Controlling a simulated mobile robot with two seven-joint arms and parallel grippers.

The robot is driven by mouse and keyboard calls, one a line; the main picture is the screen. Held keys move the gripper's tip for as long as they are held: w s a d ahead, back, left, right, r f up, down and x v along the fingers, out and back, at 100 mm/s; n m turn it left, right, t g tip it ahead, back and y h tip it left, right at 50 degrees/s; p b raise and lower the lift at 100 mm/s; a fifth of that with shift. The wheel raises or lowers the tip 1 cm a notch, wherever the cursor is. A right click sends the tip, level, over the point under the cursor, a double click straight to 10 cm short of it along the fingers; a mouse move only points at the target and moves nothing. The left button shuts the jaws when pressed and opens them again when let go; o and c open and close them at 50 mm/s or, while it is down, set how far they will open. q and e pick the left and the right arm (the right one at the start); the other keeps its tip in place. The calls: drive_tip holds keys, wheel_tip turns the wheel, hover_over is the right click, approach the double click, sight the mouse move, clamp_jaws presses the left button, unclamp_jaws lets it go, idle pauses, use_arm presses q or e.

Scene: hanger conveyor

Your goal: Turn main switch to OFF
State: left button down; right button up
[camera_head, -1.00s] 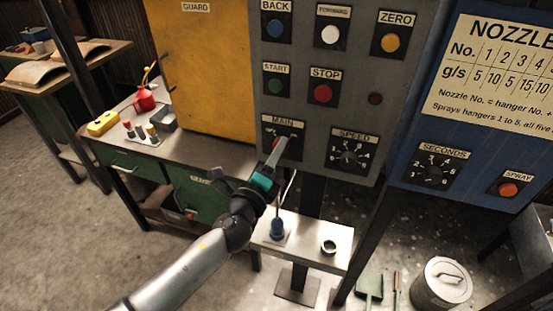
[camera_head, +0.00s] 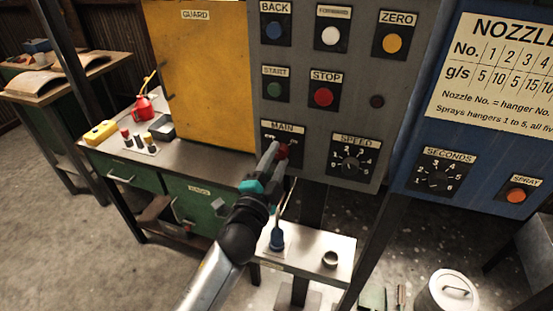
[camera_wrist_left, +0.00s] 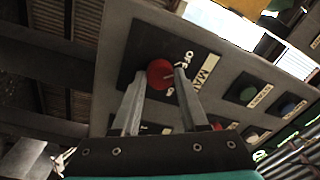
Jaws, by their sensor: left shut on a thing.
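The main switch (camera_head: 283,151) is a red knob on a black plate labelled MAIN, low on the grey control panel (camera_head: 345,100). My left gripper (camera_head: 275,153) is at the knob, with its fingers reaching up from the lower left. In the left wrist view, the red knob (camera_wrist_left: 160,74) sits between the two fingertips of the left gripper (camera_wrist_left: 160,82), and the jaws are shut on it. An OFF mark shows beside the knob there. The fingers partly cover the plate in the head view, and I cannot read the knob's exact setting. My right gripper is not in view.
Above the switch are the START (camera_head: 275,90) and STOP (camera_head: 323,96) buttons. The SPEED dial (camera_head: 351,160) is just right. A blue panel (camera_head: 470,140) is at the right.

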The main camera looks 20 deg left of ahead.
use_arm(q)
drive_tip(key=shift+n, duration=0.7)
drive_tip(key=shift+c, duration=2.2)
unclamp_jaws()
drive_tip(key=shift+s, duration=0.1)
drive_tip(key=s, duration=1.5)
drive_tip(key=shift+a+f+b, duration=0.2)
drive_tip(key=shift+f+b, duration=0.15)
drive_tip(key=shift+f, duration=0.1)
